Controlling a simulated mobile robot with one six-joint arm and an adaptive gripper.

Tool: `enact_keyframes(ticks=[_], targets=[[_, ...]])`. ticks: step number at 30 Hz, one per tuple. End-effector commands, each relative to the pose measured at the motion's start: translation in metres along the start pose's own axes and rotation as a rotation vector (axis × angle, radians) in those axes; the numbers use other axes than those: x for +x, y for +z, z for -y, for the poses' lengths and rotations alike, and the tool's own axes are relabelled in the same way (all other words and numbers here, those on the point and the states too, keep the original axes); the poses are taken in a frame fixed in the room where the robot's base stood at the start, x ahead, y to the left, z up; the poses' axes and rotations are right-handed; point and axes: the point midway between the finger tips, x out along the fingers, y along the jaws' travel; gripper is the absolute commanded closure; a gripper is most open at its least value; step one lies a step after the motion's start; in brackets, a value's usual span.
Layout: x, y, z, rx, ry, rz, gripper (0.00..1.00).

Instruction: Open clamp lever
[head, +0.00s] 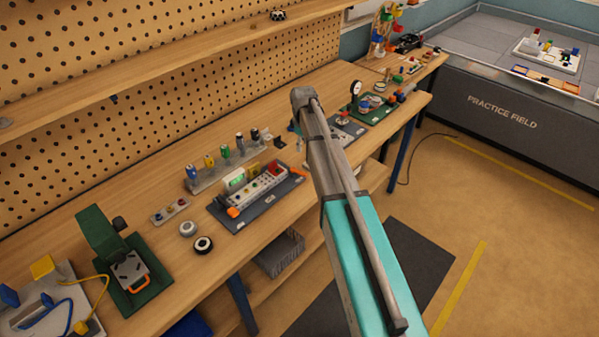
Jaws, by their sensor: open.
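I cannot tell for sure which part is the clamp lever. A fixture on a dark base plate (262,212) lies on the bench, with an orange part (233,212) at its near left end and a red knob (274,169) on top. To its left, a green stand (98,232) on a green base carries a grey block with an orange loop handle (139,283) at its front. My arm crosses the middle of the head view, over the bench's front edge. My gripper is hidden behind my arm, so its place relative to these parts does not show.
The wooden bench (150,238) runs along a pegboard wall, under a shelf (160,62). A rack of coloured bottles (208,172) stands behind the dark fixture. Two small round parts (203,245) lie left of it. Blue and yellow cabled parts (43,267) occupy the lower left.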

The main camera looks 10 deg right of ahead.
Motion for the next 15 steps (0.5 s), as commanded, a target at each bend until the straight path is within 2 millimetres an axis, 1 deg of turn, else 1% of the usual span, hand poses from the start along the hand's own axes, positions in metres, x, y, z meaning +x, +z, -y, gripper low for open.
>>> enact_keyframes(ticks=[15], targets=[[0.036, -0.001, 0.001, 0.0, 0.0, 0.0, 0.43]])
